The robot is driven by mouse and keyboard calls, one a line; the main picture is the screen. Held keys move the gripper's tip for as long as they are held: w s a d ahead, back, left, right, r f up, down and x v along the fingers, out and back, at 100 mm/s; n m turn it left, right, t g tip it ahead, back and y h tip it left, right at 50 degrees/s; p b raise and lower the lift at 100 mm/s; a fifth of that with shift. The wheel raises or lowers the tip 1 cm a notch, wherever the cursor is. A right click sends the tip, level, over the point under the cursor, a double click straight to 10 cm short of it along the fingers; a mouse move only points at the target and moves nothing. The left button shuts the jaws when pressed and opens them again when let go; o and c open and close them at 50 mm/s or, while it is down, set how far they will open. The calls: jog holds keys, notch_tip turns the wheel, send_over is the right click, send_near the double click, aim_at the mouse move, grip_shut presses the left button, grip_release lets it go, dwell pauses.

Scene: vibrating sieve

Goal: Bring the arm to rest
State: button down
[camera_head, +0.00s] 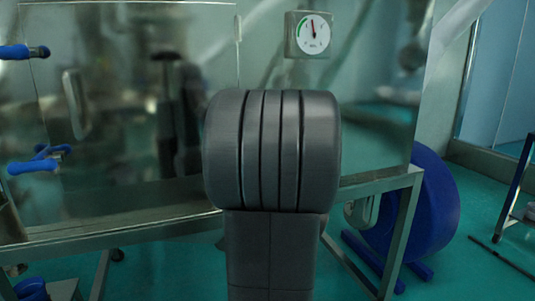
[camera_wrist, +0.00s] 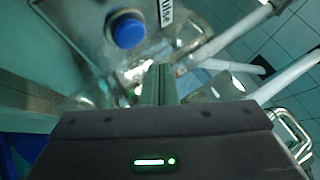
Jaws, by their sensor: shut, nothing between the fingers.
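My arm (camera_head: 272,150) stands folded in the middle of the head view, its grey rounded joint facing the camera. My gripper is hidden in that view. In the wrist view my gripper (camera_wrist: 159,75) shows its dark body along the bottom with a green light on it. Its narrow fingers are together, with nothing seen between them. Beyond the fingertips is a metal surface with a blue round button (camera_wrist: 127,31); I cannot tell the distance to it.
A steel cabinet (camera_head: 120,130) with blue handles (camera_head: 38,160) fills the left and middle behind my arm. A dial gauge (camera_head: 311,35) sits on its upper part. A blue drum (camera_head: 432,205) stands at right. The green floor (camera_head: 475,265) is mostly clear at far right.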

jog(key=shift+r+p, duration=0.25)
jog(key=shift+p, duration=0.15)
jog(key=s+d+b, duration=0.2)
jog(key=s+b, duration=0.1)
jog(key=s, duration=0.2)
jog(key=shift+s+f+b, duration=0.25)
jog(key=shift+s+b, duration=0.05)
jog(key=shift+s, duration=0.05)
jog(key=shift+w, duration=0.1)
jog(key=w, duration=0.1)
jog(key=w+a, duration=0.1)
jog(key=w, duration=0.1)
jog(key=w+a+b, duration=0.1)
jog(key=w, duration=0.1)
jog(key=shift+w+f, duration=0.25)
jog(key=shift+f, duration=0.05)
jog(key=shift+b, duration=0.5)
